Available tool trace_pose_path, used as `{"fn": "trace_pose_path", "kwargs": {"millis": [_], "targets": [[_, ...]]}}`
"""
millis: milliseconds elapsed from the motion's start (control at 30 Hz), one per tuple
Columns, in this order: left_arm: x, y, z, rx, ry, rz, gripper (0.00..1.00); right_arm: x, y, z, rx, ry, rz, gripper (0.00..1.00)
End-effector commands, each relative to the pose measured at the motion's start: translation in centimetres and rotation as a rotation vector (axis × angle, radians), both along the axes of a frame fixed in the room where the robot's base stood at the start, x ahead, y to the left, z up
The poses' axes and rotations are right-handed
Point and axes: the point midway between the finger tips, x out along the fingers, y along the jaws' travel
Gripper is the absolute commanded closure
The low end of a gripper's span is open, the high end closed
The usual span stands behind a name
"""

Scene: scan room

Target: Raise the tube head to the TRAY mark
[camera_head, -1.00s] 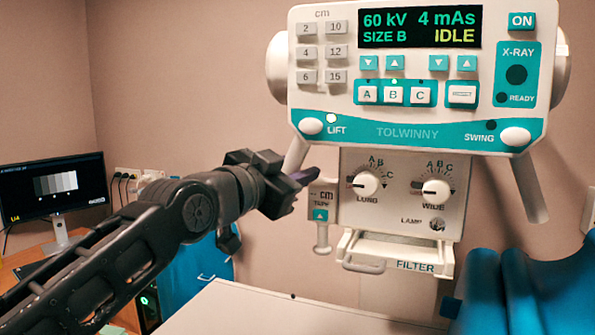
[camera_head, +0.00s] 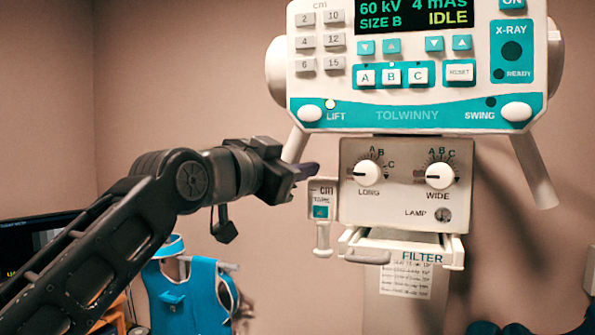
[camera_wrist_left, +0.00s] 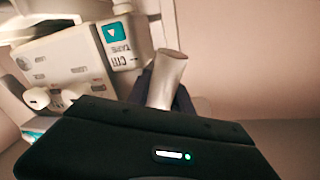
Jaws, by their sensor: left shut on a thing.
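The tube head (camera_head: 410,118) hangs in front of me with its panel reading 60 kV, 4 mAs, SIZE B and IDLE. The lamp by the LIFT button is lit. Below is the collimator box (camera_head: 405,205) with its LONG and WIDE knobs. My left gripper (camera_head: 304,172) is shut on the lower end of the tube head's left handle (camera_head: 296,143). In the left wrist view, the grey handle (camera_wrist_left: 167,75) sits between the dark fingers (camera_wrist_left: 165,97). The TRAY mark does not show. My right gripper is out of view.
A tape unit (camera_head: 322,212) hangs at the collimator's left, close to my left gripper. A filter tray (camera_head: 400,250) is below the box. A blue apron (camera_head: 195,295) hangs at lower left, near a dark monitor (camera_head: 35,240). The wall behind is bare.

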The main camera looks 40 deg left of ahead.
Motion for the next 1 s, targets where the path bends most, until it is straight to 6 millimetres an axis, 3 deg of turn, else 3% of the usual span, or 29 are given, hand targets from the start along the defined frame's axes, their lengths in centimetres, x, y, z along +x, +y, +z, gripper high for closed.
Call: {"fn": "trace_pose_path", "kwargs": {"millis": [133, 167, 267, 667, 1000], "targets": [[0.0, 0.0, -0.1, 0.0, 0.003, 0.0, 1.0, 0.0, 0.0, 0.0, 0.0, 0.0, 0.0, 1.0], [0.0, 0.0, -0.1, 0.0, 0.003, 0.0, 0.73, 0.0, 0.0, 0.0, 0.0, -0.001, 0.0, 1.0], [0.0, 0.0, -0.2, 0.0, 0.003, 0.0, 0.65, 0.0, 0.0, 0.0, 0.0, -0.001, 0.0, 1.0], [-0.9, 0.0, -0.2, 0.0, 0.001, 0.001, 0.65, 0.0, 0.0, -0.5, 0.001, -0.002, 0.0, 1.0], [-6.2, -0.5, -0.4, 0.0, 0.001, 0.001, 0.65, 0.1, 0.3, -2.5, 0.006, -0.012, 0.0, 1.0]]}}
